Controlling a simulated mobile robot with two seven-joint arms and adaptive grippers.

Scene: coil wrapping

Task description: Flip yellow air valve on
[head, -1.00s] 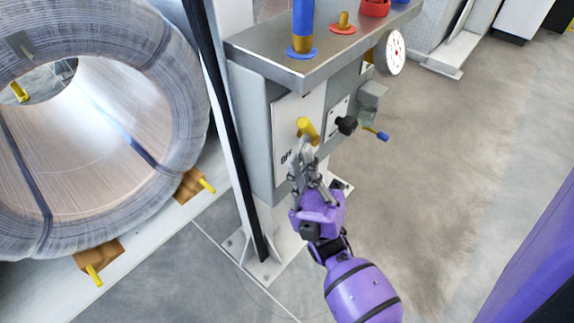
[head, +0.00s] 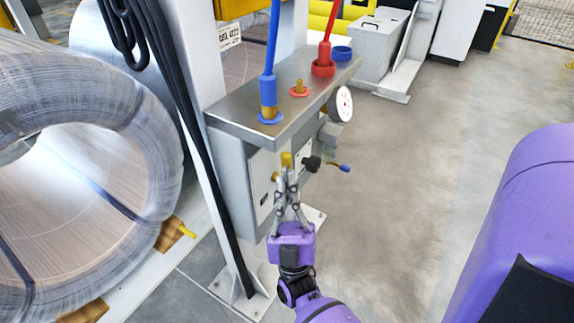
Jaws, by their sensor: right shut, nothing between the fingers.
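The yellow air valve (head: 287,159) is on the front face of the grey control box (head: 234,186), below its metal top. Its handle is partly hidden behind my gripper's fingers, and I cannot tell clearly which way it points. My right gripper (head: 286,178) is shut and empty. Its fingertips are right at the valve in the picture; I cannot tell whether they touch it. My left gripper is not in view.
A black knob (head: 312,163) and a blue-handled valve (head: 344,168) sit just right of the yellow valve. A round gauge (head: 343,104) is above them. Blue and red hoses rise from the box top. A large wire coil (head: 95,130) stands at left.

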